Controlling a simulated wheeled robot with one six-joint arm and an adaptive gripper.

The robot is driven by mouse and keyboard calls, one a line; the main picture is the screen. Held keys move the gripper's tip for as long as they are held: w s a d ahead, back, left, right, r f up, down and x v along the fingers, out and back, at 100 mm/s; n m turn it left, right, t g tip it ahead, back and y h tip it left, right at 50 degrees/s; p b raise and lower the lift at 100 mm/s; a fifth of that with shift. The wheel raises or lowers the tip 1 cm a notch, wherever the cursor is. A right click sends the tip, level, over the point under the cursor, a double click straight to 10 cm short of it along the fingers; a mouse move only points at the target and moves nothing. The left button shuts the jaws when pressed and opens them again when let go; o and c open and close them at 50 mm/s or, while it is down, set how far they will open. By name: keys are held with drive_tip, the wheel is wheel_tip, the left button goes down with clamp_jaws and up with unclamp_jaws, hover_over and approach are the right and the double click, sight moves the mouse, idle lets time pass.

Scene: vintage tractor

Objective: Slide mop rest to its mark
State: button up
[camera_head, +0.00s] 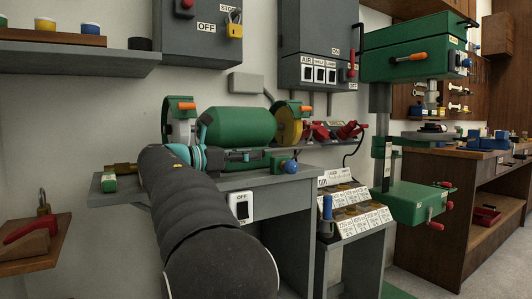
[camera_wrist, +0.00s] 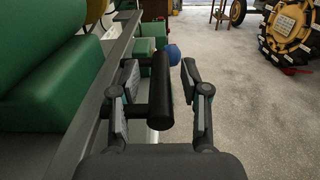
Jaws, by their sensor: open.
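A dark bar handle (camera_wrist: 161,92) stands in the wrist view, joined by two short posts on its left side. I take it for the handle of the mop rest, but cannot be sure. My gripper (camera_wrist: 159,72) is open, with one finger to the left and one to the right of the bar; a clear gap shows at the right finger. Beyond it are green blocks (camera_wrist: 146,48) and a blue ball knob (camera_wrist: 172,54), which also shows in the head view (camera_head: 290,166). The yellow mop wheel (camera_head: 288,126) is at the machine's right end. I cannot make out the mark.
The green motor (camera_head: 238,126) sits on a grey bench (camera_head: 265,183). A label rack (camera_head: 352,208) and a green drill press (camera_head: 415,204) stand to the right. A grey switch cabinet (camera_head: 318,60) hangs above. Open floor (camera_wrist: 235,60) lies right of the bench in the wrist view.

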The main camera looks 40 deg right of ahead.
clamp_jaws()
drive_tip(key=shift+w+d+p, duration=0.15)
drive_tip(key=shift+w+p, duration=0.55)
drive_tip(key=shift+p, duration=0.3)
drive_tip(key=shift+o, duration=0.3)
unclamp_jaws()
drive_tip(key=v, duration=1.2)
